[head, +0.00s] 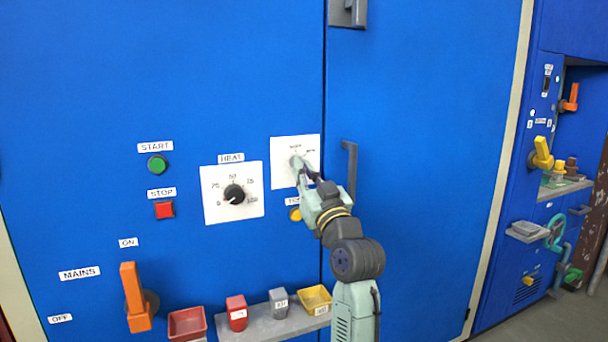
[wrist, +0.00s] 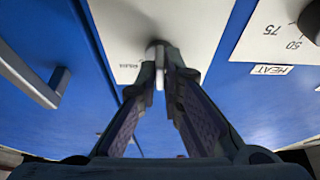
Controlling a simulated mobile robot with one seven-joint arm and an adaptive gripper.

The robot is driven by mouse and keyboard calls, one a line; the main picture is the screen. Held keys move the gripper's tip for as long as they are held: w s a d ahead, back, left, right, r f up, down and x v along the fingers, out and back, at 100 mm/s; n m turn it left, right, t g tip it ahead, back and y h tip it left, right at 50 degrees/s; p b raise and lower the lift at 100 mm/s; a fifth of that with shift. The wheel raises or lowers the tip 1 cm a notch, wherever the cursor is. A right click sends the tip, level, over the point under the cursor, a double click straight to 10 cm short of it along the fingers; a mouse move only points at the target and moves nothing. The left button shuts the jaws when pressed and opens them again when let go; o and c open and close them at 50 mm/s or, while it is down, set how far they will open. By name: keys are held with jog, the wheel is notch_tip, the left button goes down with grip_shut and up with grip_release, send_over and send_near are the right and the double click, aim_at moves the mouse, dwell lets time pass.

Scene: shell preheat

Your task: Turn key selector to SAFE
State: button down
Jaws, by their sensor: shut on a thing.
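The key selector (head: 295,161) sits on a white plate (head: 283,178) on the blue cabinet front, to the right of the HEAT dial. My gripper (head: 301,168) reaches up to it from the lower right and is shut on it. In the wrist view the key selector (wrist: 156,47) is a small grey piece between the two fingertips (wrist: 160,70), against the white plate. Small labels stand along the top of the plate. They are too small to read, and my fingers hide part of the selector, so I cannot tell which label it points to.
The HEAT dial (head: 234,194) is close on the left. A yellow button (head: 295,214) is just below the plate, partly behind my gripper. A dark door handle (head: 350,170) stands out close on the right. A shelf (head: 262,329) with small bins is below, beside the orange MAINS lever (head: 134,296).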

jog(key=c, duration=1.7)
grip_release()
jog(key=v, duration=1.2)
